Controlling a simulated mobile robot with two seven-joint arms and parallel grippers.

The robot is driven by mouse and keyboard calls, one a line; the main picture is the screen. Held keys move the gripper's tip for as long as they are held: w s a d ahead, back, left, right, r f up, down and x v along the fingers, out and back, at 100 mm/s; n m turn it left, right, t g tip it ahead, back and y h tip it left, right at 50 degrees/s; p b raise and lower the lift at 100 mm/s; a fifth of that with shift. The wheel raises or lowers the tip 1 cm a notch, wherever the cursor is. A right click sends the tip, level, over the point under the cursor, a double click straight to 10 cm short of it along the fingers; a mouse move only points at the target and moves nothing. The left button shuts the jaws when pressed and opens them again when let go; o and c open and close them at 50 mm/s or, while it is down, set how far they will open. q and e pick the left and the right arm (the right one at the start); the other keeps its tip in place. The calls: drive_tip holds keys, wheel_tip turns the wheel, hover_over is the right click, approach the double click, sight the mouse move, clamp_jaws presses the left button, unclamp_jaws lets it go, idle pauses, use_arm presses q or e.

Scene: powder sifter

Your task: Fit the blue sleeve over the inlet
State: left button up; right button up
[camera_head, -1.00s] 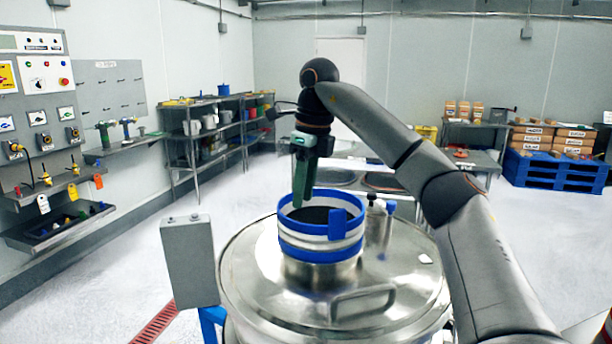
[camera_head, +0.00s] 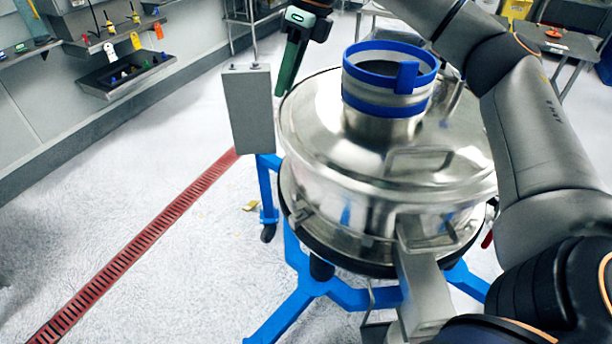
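The blue sleeve (camera_head: 386,107), with a blue top rim, a blue lower band and a blue tab on its near side, stands upright around the top of the inlet (camera_head: 383,128). The inlet is a short steel neck on the lid of the round steel sifter (camera_head: 345,165). The dark opening shows inside the rim. My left gripper is out of view.
A grey box (camera_head: 249,108) stands on a blue post left of the sifter. The sifter rests on a blue stand (camera_head: 312,292). A steel handle (camera_head: 418,158) rises from the lid. The floor at left is open, crossed by a red drain grate (camera_head: 135,248).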

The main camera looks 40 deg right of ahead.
drive_tip(key=s+a+f+n+g+y, duration=0.1)
drive_tip(key=s+a+f+y, duration=0.15)
drive_tip(key=a, duration=0.55)
drive_tip(key=s+a+f+n+g+y, duration=0.1)
drive_tip(key=s+a+f+y, duration=0.15)
drive_tip(key=a, duration=0.45)
drive_tip(key=s+a+f+n+g+y, duration=0.1)
drive_tip(key=s+a+f+y, duration=0.15)
drive_tip(key=a, duration=0.55)
drive_tip(key=s+a+r+m+g+y, duration=0.2)
drive_tip(key=s+a+r+m+y, duration=0.25)
drive_tip(key=s+a+y, duration=0.55)
drive_tip(key=w+d+f+m+t, duration=0.25)
drive_tip(key=w+m+t, duration=0.55)
drive_tip(key=m+t, duration=0.6)
drive_tip(key=w+d+f+m+t+h, duration=0.1)
drive_tip(key=d+f+m+t+h, duration=0.3)
drive_tip(key=f+m, duration=0.35)
drive_tip(key=w+d+f+m+t+h, duration=0.2)
drive_tip(key=d+f+m+h, duration=0.1)
drive_tip(key=f+m+h, duration=0.45)
drive_tip(key=s+d+f+m+g+h, duration=0.3)
drive_tip(key=s+d+f+m, duration=0.2)
drive_tip(key=s+f, duration=0.4)
drive_tip(key=s+d+f+m+g+h, duration=0.4)
drive_tip(key=s+f, duration=0.4)
drive_tip(key=f, duration=0.7)
drive_tip(key=shift+s+d+f+m, duration=0.35)
drive_tip(key=shift+d+m, duration=0.3)
drive_tip(key=shift+d, duration=0.15)
